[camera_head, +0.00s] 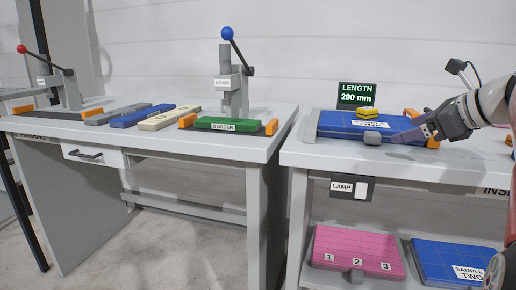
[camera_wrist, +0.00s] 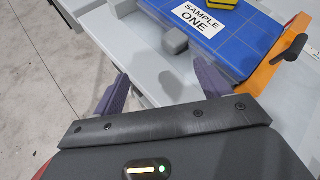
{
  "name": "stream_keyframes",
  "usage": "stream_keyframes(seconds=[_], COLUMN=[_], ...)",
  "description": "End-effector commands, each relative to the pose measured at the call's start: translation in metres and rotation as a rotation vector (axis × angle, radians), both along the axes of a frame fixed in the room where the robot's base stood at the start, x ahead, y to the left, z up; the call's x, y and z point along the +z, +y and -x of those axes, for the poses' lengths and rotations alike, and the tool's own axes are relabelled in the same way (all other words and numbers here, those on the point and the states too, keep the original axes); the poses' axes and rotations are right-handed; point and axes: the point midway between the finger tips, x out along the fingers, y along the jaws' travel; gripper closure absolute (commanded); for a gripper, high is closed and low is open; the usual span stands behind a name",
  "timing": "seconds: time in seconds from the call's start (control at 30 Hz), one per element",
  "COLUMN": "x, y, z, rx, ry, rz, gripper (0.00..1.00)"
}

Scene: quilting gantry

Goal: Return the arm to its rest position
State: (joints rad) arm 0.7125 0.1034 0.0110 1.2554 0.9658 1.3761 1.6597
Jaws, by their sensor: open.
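My gripper (camera_head: 412,136) reaches in from the right in the head view, over the right-hand table near the blue board marked SAMPLE ONE (camera_head: 335,123). In the wrist view my gripper (camera_wrist: 162,88) has its two purple fingers wide apart with nothing between them. The blue board (camera_wrist: 225,45) lies beyond the fingers, with a grey block (camera_wrist: 174,41) at its near edge. A yellow piece (camera_head: 369,113) sits on the board. Whether a finger touches the board cannot be told.
A LENGTH 290 mm display (camera_head: 356,95) stands behind the board. An orange clamp (camera_wrist: 277,62) is at the board's end. A lower shelf holds a pink board (camera_head: 357,250) and a SAMPLE TWO board (camera_head: 455,262). The left table (camera_head: 190,145) carries presses and coloured strips.

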Motion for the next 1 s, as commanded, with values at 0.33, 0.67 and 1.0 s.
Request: stream_keyframes(seconds=[0.33, 0.67, 1.0], x=[-0.068, -0.210, -0.280], y=[0.096, 0.175, 0.177], z=[0.052, 0.191, 0.249], rx=[0.349, 1.226, 1.730], ry=[-0.026, -0.202, -0.357], rz=[0.528, 1.410, 1.783], gripper=[0.24, 0.24, 0.24])
